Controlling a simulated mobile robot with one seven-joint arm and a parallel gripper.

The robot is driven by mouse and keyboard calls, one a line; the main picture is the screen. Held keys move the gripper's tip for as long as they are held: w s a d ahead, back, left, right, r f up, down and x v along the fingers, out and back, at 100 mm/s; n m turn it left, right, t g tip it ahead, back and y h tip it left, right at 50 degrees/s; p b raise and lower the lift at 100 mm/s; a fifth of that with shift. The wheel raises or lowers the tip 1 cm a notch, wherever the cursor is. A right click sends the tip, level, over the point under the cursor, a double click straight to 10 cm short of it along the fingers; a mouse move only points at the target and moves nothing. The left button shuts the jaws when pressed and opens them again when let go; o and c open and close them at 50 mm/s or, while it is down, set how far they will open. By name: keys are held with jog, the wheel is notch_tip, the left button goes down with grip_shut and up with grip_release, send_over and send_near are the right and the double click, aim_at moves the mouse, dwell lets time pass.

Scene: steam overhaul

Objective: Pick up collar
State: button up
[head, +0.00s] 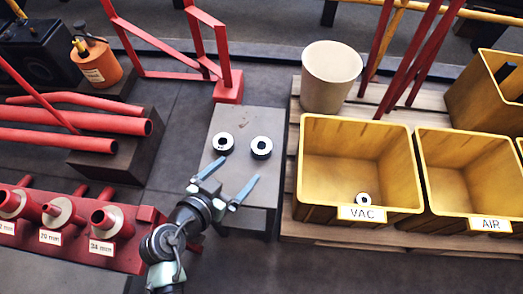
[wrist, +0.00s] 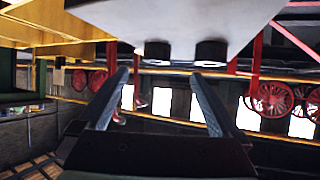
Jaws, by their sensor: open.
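Two collars sit apart on a small grey table (head: 236,121). The left collar (head: 223,143) and the right collar (head: 262,147) look like short dark rings with pale tops and a hole in the middle. A third similar ring (head: 363,199) lies in the yellow VAC bin (head: 357,132). My gripper (head: 233,174) is open and empty over the table's near part, on the near side of the two collars. In the wrist view, inverted, my open fingers (wrist: 160,75) point toward the two dark collars (wrist: 157,52) (wrist: 211,52) under the pale tabletop (wrist: 175,15).
The VAC bin and the yellow AIR bin (head: 462,143) stand on a wooden pallet (head: 296,165) at right, with a cream bucket (head: 329,76) behind. A red fixture (head: 75,253) with several labelled pegs and red pipes (head: 80,121) are at left. Dark floor (head: 180,130) lies left of the table.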

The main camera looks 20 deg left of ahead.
aim_at(258, 151)
jog(key=b+x, duration=0.1)
jog(key=x, duration=0.4)
jog(key=shift+w, duration=0.3)
jog(key=shift+d+b+x, duration=0.15)
jog(key=shift+b+x, duration=0.45)
jog(key=shift+x, duration=0.8)
jog(key=shift+d+b+x, duration=0.1)
jog(key=shift+b+x, duration=0.45)
jog(key=shift+x, duration=0.85)
jog(key=shift+w+r, duration=0.1)
jog(key=shift+r, duration=0.15)
grip_shut()
jog(key=shift+r, duration=0.1)
